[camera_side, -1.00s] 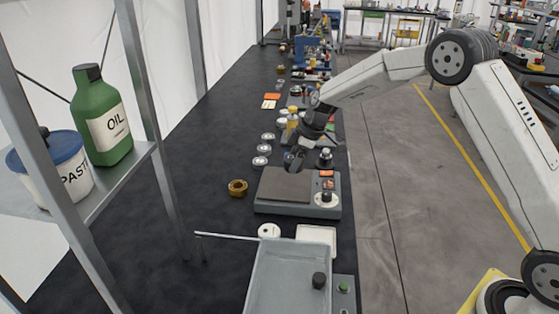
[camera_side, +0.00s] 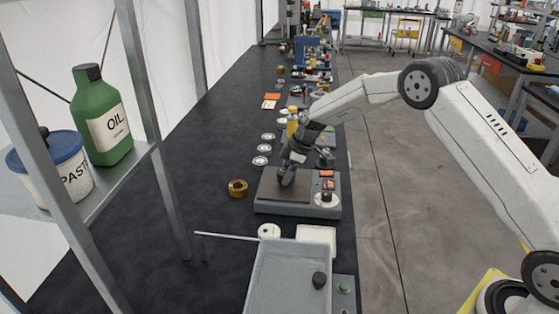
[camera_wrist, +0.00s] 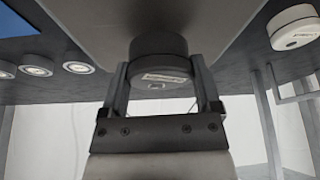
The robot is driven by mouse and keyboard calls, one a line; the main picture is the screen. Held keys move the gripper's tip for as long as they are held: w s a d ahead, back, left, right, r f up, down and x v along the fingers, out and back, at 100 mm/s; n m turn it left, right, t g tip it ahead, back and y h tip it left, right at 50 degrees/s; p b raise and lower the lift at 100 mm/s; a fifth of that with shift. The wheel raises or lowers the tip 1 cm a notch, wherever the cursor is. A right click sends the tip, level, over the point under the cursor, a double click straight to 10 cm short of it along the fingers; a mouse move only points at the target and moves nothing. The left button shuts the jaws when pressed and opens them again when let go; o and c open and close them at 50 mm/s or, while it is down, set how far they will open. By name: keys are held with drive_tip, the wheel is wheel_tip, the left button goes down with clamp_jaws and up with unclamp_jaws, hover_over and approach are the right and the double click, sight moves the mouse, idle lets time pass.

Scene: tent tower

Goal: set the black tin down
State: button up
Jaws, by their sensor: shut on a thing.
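The black tin (camera_wrist: 158,62) is a short dark cylinder with a pale label on its side, in the middle of the wrist view. My gripper (camera_side: 287,176) is shut on it, one finger on each side. In the side view the gripper points down over the brown plate (camera_side: 272,192) of a grey bench device (camera_side: 282,209). The tin is mostly hidden there by the fingers. It is at or just above the plate; I cannot tell whether it touches.
A brass nut (camera_side: 238,188) lies left of the device. Several small round discs (camera_side: 260,161) lie behind it on the dark bench. A grey tray (camera_side: 290,275) stands in front. A shelf (camera_side: 125,180) with a green oil bottle (camera_side: 101,118) is at left. The bench's left middle is clear.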

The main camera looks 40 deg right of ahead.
drive_tip(key=shift+f, duration=0.4)
drive_tip(key=shift+f, duration=0.1)
drive_tip(key=o, duration=1.1)
drive_tip(key=v, duration=1.2)
drive_tip(key=shift+s, duration=0.2)
drive_tip(key=s+a+f+m+h, duration=0.1)
drive_tip(key=s+m, duration=0.4)
drive_tip(key=s, duration=0.9)
drive_tip(key=s+a+f+m+h, duration=0.2)
drive_tip(key=s+m, duration=0.3)
drive_tip(key=s, duration=1)
drive_tip(key=shift+a+f+h, duration=0.3)
drive_tip(key=shift+a+f, duration=0.05)
drive_tip(key=shift+a, duration=0.45)
